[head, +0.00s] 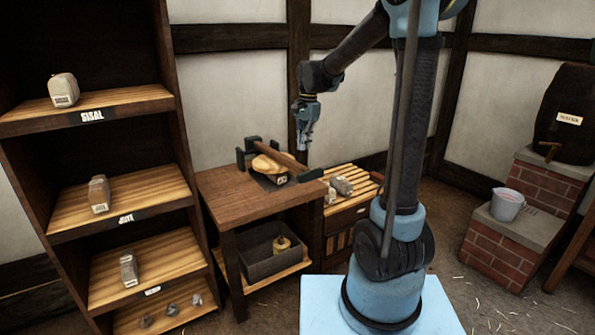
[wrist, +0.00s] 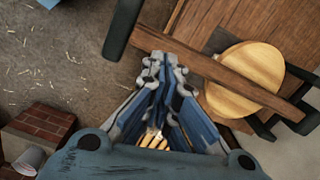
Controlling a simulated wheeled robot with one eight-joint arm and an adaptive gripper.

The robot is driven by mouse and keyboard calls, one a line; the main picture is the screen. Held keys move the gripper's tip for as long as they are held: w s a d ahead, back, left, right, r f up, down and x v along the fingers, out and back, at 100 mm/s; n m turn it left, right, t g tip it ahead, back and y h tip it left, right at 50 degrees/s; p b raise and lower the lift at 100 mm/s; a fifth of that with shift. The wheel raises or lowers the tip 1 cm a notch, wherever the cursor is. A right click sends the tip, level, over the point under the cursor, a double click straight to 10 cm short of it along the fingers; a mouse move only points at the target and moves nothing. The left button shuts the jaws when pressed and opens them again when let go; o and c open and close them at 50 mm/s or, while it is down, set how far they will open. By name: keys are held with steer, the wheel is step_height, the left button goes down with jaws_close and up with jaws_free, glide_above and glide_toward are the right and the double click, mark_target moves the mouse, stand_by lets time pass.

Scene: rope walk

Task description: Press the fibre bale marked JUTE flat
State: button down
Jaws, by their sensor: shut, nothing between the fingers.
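On the workbench (head: 222,192) stands a press with a dark frame, a wooden lever bar (head: 290,160) and a round tan disc (head: 264,164). A small pale label shows low at the press, but I cannot read it or tell what bears it. A brownish bale (head: 99,194) stands upright on the shelf marked JUTE. My gripper (head: 302,146) is shut and empty, pointing down above the press's right end. In the wrist view my fingertips (wrist: 163,68) overlap the lever bar (wrist: 215,72), beside the disc (wrist: 245,82); I cannot tell whether they touch it.
A pale bale (head: 63,90) sits on the SISAL shelf. Another bale (head: 128,268) sits lower down. A grey bin (head: 270,266) is under the workbench. A slatted cabinet (head: 350,215) adjoins it. A bucket (head: 507,204) and water barrel (head: 565,115) stand on brick steps at right.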

mark_target(298, 164)
steer(key=shift+w+a+f, duration=0.3)
steer(key=shift+w+a, duration=0.45)
steer(key=shift+a, duration=0.15)
steer(key=shift+f, duration=0.15)
steer(key=shift+s+a+f, duration=0.1)
steer(key=shift+s+f, duration=0.05)
steer(key=shift+f, duration=1.55)
steer(key=shift+s+a+f, duration=0.1)
steer(key=shift+s+f, duration=0.05)
steer(key=shift+f, duration=1.6)
